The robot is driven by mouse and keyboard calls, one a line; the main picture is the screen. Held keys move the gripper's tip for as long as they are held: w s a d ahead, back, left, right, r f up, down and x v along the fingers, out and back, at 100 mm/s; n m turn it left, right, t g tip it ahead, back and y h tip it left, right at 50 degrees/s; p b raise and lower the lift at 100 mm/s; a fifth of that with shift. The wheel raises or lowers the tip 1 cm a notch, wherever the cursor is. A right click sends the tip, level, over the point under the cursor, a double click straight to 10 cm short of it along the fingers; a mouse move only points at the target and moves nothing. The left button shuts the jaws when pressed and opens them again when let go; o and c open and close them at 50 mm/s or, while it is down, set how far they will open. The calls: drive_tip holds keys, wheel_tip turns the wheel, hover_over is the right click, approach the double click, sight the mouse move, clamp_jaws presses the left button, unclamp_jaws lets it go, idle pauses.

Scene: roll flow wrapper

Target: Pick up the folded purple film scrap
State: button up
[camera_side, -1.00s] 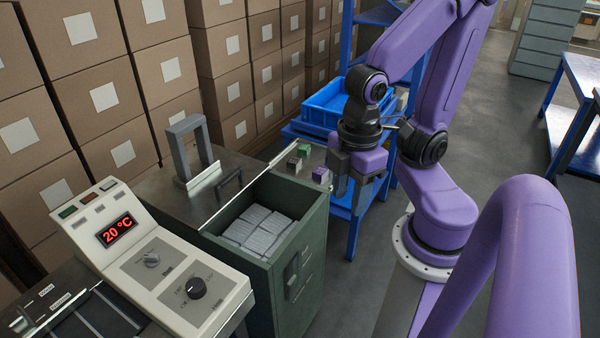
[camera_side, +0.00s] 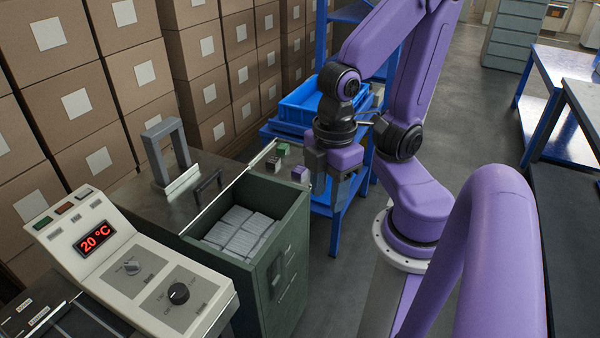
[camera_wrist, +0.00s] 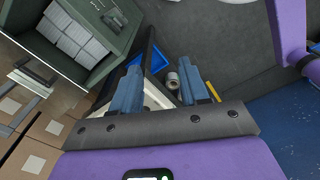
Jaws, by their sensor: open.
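A small purple piece (camera_side: 299,173), which looks like the folded film scrap, lies on the far right end of the machine's metal top in the side view. It is small, and its folds cannot be made out. My gripper (camera_side: 332,184) hangs just right of it, fingers down, apart from it. In the wrist view my gripper (camera_wrist: 158,88) is open, with its two blue-grey fingers spread and nothing held between them. I cannot make out the purple piece in the wrist view.
A green piece (camera_side: 283,149) and a grey-brown piece (camera_side: 273,163) lie near the purple one. An open green bin (camera_side: 285,235) of white packets stands in front. A blue crate (camera_side: 300,103) on a blue rack is behind. A grey roll (camera_wrist: 173,81) shows beyond the fingers.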

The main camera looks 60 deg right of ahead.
drive_tip(key=o, duration=0.5)
drive_tip(key=w+d+f+h, duration=0.4)
drive_tip(key=w, duration=0.5)
drive_tip(key=w+d+f+h, duration=0.4)
drive_tip(key=w, duration=0.5)
drive_tip(key=n+g+h, duration=0.1)
drive_tip(key=n+h, duration=0.4)
drive_tip(key=h, duration=0.1)
approach(301, 167)
drive_tip(key=x, duration=0.8)
drive_tip(key=shift+d+f, duration=0.15)
drive_tip(key=shift+d, duration=0.25)
